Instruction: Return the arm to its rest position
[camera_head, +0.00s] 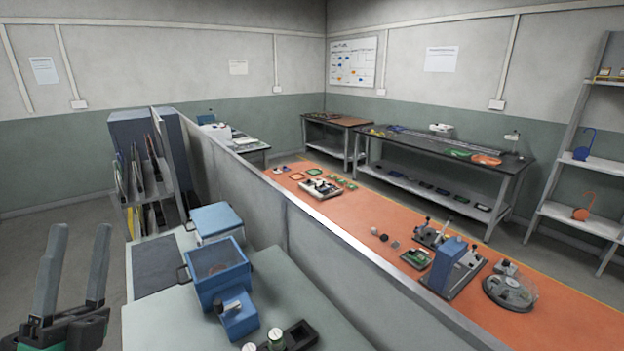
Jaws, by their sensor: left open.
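My left gripper (72,275) is at the lower left of the head view. Its two long grey fingers point up and stand apart, with nothing between them. It is to the left of the grey-green worktable (165,322), clear of the things on it. My right gripper is not in the view.
On the worktable stand an open blue bin (219,290), a blue lidded box (215,219), a small blue block (240,322) and a black holder (300,336) with pale cylinders near it. A grey partition (330,262) separates it from an orange bench (400,222).

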